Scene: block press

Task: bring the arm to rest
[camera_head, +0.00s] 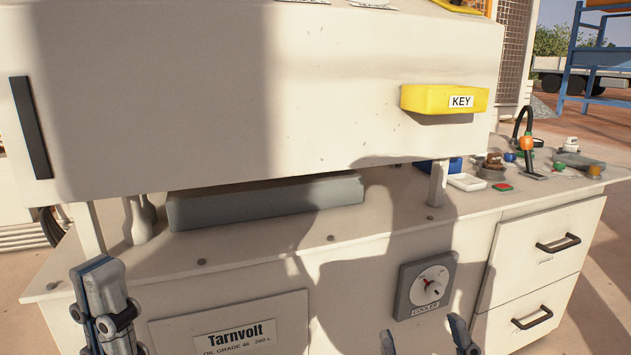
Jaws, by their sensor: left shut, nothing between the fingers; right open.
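My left gripper (101,283) is at the lower left, in front of the cabinet's front edge. Its fingers point up and lie together, with nothing between them. My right gripper (424,336) is at the bottom, right of the middle. Only its two fingertips show, spread apart and empty, below the cooler dial (428,284). Both grippers appear clear of the objects on the bench. The rest of both arms is mostly out of view.
A large pale housing (270,90) with a yellow KEY box (444,99) stands over the bench top (330,238). A grey block (265,201) lies under the housing. Several small items, including a white tray (467,182), sit at the right. Two drawers (545,250) are shut.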

